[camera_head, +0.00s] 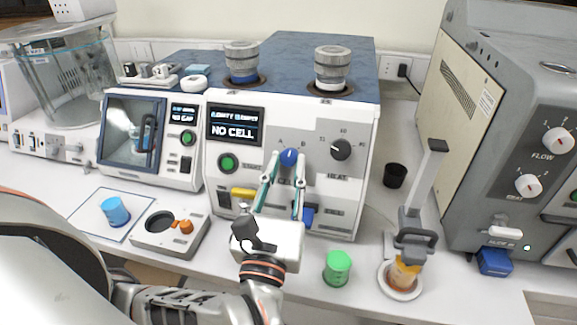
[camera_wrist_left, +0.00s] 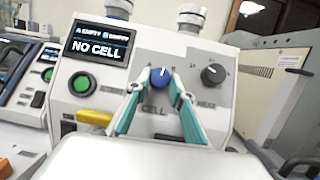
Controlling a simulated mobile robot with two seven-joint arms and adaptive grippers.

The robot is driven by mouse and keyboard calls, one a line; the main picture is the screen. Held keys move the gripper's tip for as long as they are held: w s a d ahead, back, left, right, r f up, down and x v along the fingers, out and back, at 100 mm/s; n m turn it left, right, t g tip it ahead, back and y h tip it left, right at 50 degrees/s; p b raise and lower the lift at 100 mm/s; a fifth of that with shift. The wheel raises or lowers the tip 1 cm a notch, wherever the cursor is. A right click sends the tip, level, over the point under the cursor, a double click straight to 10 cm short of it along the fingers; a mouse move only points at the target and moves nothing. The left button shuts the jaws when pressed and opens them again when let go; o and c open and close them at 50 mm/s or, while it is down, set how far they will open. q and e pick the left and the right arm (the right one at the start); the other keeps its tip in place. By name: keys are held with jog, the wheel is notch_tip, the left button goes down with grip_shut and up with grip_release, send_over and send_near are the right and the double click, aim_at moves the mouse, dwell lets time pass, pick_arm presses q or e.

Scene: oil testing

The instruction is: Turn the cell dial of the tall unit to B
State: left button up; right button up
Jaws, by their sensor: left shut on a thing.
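The tall unit (camera_head: 345,195) has a white front, a blue top and a screen (camera_head: 232,124) reading "NO CELL". Its blue cell dial (camera_head: 289,157) sits between the marks A and B, with a white pointer line that is roughly upright in the left wrist view; the exact setting is hard to tell. My left gripper (camera_head: 286,160) reaches up from below and is shut on the dial, one teal finger on each side. The dial also shows between the fingertips in the left wrist view (camera_wrist_left: 160,77). My right gripper is not in view.
A black HEAT dial (camera_head: 341,149) is right of the cell dial. A green button (camera_head: 228,163) and yellow part (camera_head: 243,194) are left.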

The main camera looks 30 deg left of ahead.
pick_arm(q)
jog(key=m+h+p, duration=0.2)
jog(key=m, duration=0.1)
jog(key=m+h+p, duration=0.1)
jog(key=m, duration=0.1)
jog(key=shift+a+r+t+h, duration=0.3)
jog(key=shift+h, duration=0.1)
jog(key=shift+a+m+h+p, duration=0.1)
jog(key=shift+m+h+p, duration=0.6)
jog(key=shift+m+p, duration=0.3)
jog(key=shift+f+m+h+p, duration=0.1)
jog(key=shift+m+h+p, duration=0.4)
jog(key=shift+m+h, duration=0.5)
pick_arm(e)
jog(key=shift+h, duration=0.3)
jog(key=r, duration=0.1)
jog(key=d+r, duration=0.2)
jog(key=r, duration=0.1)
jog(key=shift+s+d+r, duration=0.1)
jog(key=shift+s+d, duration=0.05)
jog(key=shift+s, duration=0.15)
pick_arm(q)
jog(key=o, duration=1.1)
jog(key=shift+y, duration=0.3)
jog(key=shift+f, duration=0.1)
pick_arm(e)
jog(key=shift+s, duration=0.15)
